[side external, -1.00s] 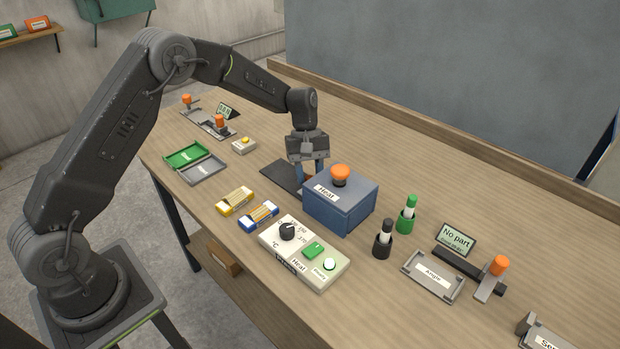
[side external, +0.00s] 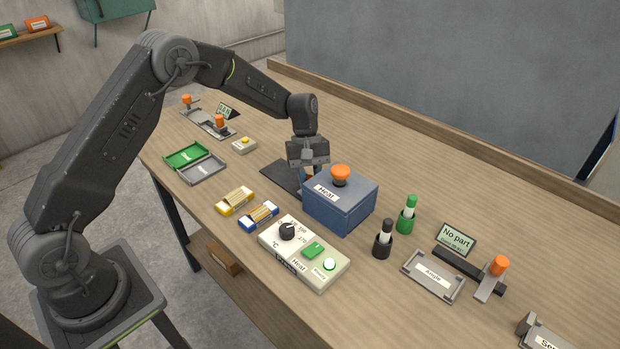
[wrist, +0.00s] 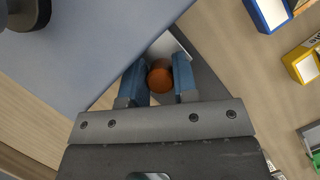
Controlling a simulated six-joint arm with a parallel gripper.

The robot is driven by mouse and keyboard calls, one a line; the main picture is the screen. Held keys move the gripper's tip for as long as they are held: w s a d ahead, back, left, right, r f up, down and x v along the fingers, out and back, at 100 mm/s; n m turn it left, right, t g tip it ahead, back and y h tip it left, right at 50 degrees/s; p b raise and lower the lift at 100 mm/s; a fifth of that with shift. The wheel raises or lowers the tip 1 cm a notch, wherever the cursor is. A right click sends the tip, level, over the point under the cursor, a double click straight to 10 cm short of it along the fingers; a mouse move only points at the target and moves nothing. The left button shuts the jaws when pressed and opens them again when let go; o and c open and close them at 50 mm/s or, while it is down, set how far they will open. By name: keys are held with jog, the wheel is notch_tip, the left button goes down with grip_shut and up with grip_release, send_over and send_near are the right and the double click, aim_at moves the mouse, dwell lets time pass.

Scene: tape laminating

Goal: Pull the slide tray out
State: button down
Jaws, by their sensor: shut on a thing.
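The blue heat box (side external: 338,205) with an orange knob on top stands mid-table; it also fills the upper left of the wrist view (wrist: 80,45). A dark flat strip (side external: 278,174) lies on the table at the box's left side. In the wrist view an orange-brown round handle (wrist: 160,76) sits between the blue fingers of my gripper (wrist: 160,84), beside the box. A pale grey plate edge (wrist: 166,46) shows just past the handle. My gripper (side external: 302,174) is shut on this handle, low and close to the box; the box hides part of the fingers in the side view.
A control panel (side external: 303,252) with a dial and green buttons stands in front of the box. Yellow (side external: 235,201) and blue (side external: 259,217) small boxes lie to the left front. Two pens (side external: 384,240) stand to the right. The table behind the box is clear.

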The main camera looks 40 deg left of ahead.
jog(key=a, duration=1.4)
jog(key=c, duration=1.2)
grip_release()
jog(key=shift+a, duration=0.1)
jog(key=shift+w+r, duration=0.15)
jog(key=shift+r, duration=0.4)
jog(key=v, duration=1.2)
jog(key=shift+a+r, duration=0.25)
